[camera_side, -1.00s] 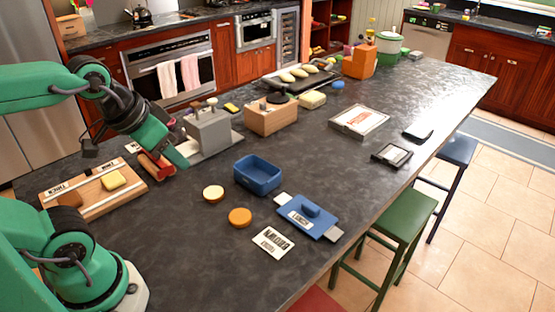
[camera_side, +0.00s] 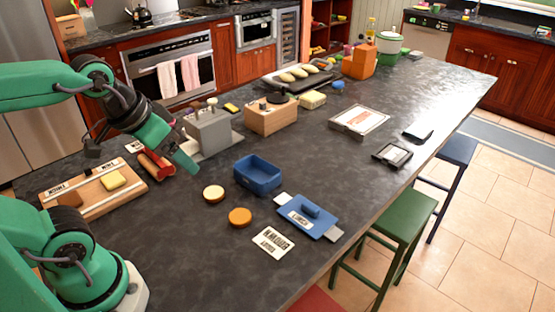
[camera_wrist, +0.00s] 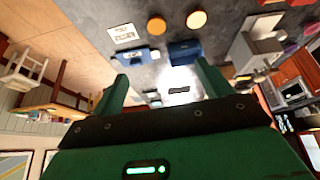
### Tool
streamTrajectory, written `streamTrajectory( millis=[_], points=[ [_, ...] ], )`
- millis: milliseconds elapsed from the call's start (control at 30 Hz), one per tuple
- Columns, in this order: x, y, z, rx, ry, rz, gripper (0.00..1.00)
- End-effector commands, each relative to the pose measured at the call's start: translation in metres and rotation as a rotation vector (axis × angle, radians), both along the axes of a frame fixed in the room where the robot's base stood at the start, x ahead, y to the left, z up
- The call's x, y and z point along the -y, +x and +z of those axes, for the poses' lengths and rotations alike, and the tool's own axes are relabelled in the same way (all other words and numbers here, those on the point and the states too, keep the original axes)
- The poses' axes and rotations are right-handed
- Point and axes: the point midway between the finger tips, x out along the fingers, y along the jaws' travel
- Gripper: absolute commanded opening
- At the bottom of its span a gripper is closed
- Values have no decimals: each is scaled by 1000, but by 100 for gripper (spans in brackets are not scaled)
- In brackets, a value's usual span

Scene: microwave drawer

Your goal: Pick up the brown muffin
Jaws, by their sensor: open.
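A small brown lump (camera_side: 70,199), possibly the brown muffin, sits on the wooden board (camera_side: 130,192) at the left, partly hidden behind my arm. Two round pieces lie on the dark counter: a cream-topped one (camera_side: 213,193) and an orange-brown one (camera_side: 240,216). I cannot tell for sure which piece is the muffin. My gripper (camera_side: 188,166) hangs above the counter, left of the rounds and apart from them. In the wrist view, its fingers (camera_wrist: 160,85) are spread with nothing between them.
A grey block (camera_side: 208,132) and a red roller-like object (camera_side: 156,164) are close to my gripper. A white label card (camera_side: 273,242) lies in front.

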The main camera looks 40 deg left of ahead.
Motion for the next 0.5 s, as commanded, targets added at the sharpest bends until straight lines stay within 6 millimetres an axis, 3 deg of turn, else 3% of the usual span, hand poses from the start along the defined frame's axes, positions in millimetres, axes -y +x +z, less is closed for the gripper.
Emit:
streamTrajectory(
  millis=[267,500],
  points=[
    [1,22,-12,-70,-105,215,78],
    [3,50,-32,-157,-223,517,78]
  ],
)
